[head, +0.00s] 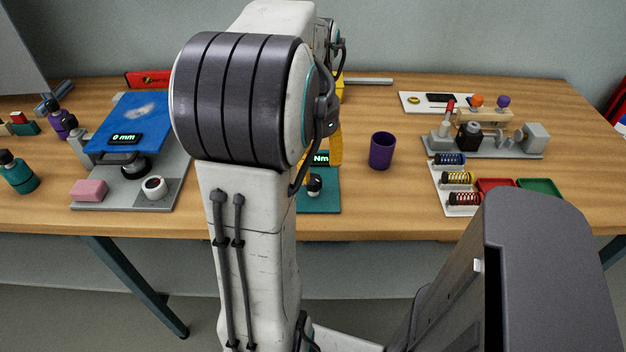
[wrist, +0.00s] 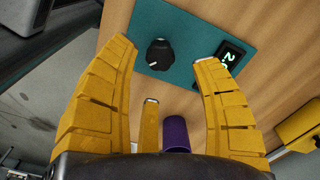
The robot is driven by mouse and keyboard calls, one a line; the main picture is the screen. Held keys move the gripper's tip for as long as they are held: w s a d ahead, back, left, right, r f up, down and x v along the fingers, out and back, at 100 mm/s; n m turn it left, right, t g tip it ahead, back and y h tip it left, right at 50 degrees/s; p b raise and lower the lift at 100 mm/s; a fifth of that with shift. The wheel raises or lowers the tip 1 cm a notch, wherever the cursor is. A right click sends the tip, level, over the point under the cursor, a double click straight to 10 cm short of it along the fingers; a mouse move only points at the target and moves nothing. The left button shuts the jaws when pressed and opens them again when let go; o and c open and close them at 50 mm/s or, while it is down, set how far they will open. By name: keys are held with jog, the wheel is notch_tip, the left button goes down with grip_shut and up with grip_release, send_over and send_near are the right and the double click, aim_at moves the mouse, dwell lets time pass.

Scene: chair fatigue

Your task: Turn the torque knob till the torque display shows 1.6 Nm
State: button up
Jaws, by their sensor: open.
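The black torque knob (wrist: 160,54) with a pale mark sits on a teal panel (wrist: 190,20) in the wrist view. The torque display (wrist: 229,54) beside it shows a green 2, and the other digits are cut off by a finger. My gripper (wrist: 164,62) is open, with its yellow fingers spread on either side of the knob and apart from it. In the head view the knob (head: 315,183) and the panel (head: 325,203) show beside my arm. The display (head: 321,159) shows only "Nm", its number hidden by my arm. One yellow finger (head: 336,142) shows there.
A purple cup (head: 382,151) stands right of the panel. Further right are a grey fixture (head: 535,138) and a white spring tray (head: 448,190). At the left, a blue platform (head: 130,115) reads 0 mm, with a pink block (head: 89,190) in front.

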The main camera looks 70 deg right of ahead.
aim_at(313, 178)
jog(key=shift+f+b, duration=0.4)
jog(key=shift+f, duration=2.25)
grip_shut()
jog(key=shift+a+f+n+p, duration=0.1)
jog(key=shift+n+p, duration=0.2)
jog(key=shift+n, duration=1.7)
grip_release()
notch_tip(313, 178, up, 12)
